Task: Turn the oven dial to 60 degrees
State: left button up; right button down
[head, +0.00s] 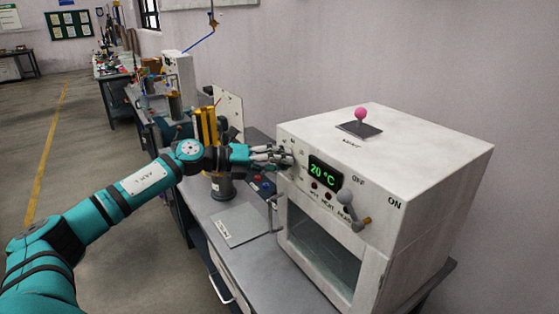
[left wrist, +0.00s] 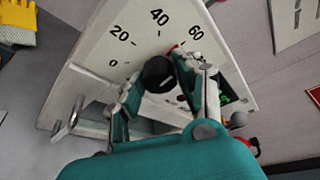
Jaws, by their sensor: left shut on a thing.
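The white oven (head: 425,160) stands on the bench, with a green display (head: 322,172) reading 20 °C. My left gripper (head: 284,155) reaches its front from the left and is at the dial. In the left wrist view the dial (left wrist: 158,74) is a dark round knob between the two fingers, and the gripper is shut on it. The printed scale (left wrist: 150,30) shows 0, 20, 40 and 60. A small red mark shows by the right fingertip, below and between the 40 and 60. The fingers hide the dial in the head view. My right gripper is out of view.
A grey lever with an orange tip (head: 352,212) sits on the oven front by OFF and ON labels. A pink-knobbed vent lever (head: 360,118) is on top. A glass door (head: 322,245) is below. A yellow-topped device (head: 208,130) stands behind my left arm.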

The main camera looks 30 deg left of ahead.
pick_arm(q)
jog(key=shift+f+m+y, duration=0.1)
jog(key=shift+m+y, duration=0.2)
jog(key=shift+m, duration=0.2)
jog(key=shift+d, duration=0.1)
jog(key=shift+s, duration=0.1)
jog(key=o, duration=1.1)
jog(key=shift+o, duration=0.2)
jog(key=v, duration=0.7)
jog(key=shift+s, duration=0.15)
